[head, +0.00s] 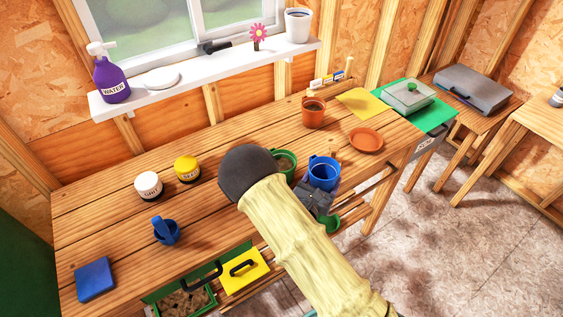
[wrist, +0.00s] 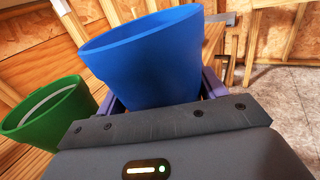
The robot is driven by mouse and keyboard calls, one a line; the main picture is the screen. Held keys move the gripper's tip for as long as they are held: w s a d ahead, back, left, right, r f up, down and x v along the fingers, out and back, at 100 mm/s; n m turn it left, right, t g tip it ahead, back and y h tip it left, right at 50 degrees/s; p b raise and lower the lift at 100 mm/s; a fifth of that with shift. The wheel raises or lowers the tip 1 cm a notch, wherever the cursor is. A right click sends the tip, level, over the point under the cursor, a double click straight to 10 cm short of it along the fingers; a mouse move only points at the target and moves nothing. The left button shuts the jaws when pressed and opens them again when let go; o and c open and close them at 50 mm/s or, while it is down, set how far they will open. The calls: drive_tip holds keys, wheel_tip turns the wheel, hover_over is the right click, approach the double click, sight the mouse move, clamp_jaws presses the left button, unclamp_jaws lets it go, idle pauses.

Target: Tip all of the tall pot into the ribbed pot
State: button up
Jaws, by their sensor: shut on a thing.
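A blue pot (head: 323,171) is held by my gripper (head: 318,192) near the bench's front edge. In the wrist view the same blue pot (wrist: 145,55) stands between the two fingers of my gripper (wrist: 163,92), tilted in that picture; its inside is hidden there. A green pot (head: 285,161) stands just left of it, partly hidden by my arm; it also shows in the wrist view (wrist: 48,118). A terracotta pot (head: 313,114) with dark contents stands farther back. I cannot make out which pot is ribbed.
An orange saucer (head: 366,139) and yellow sheet (head: 359,102) lie right of the terracotta pot. White (head: 148,186) and yellow (head: 187,169) jars, a blue scoop-like item (head: 166,231) and a blue block (head: 95,279) sit on the left bench. A green item (head: 332,223) is below the edge.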

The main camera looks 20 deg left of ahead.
sight(330, 159)
drive_tip(key=shift+d, duration=0.1)
idle(0.4)
wheel_tip(330, 159, up, 6)
drive_tip(key=p, duration=0.5)
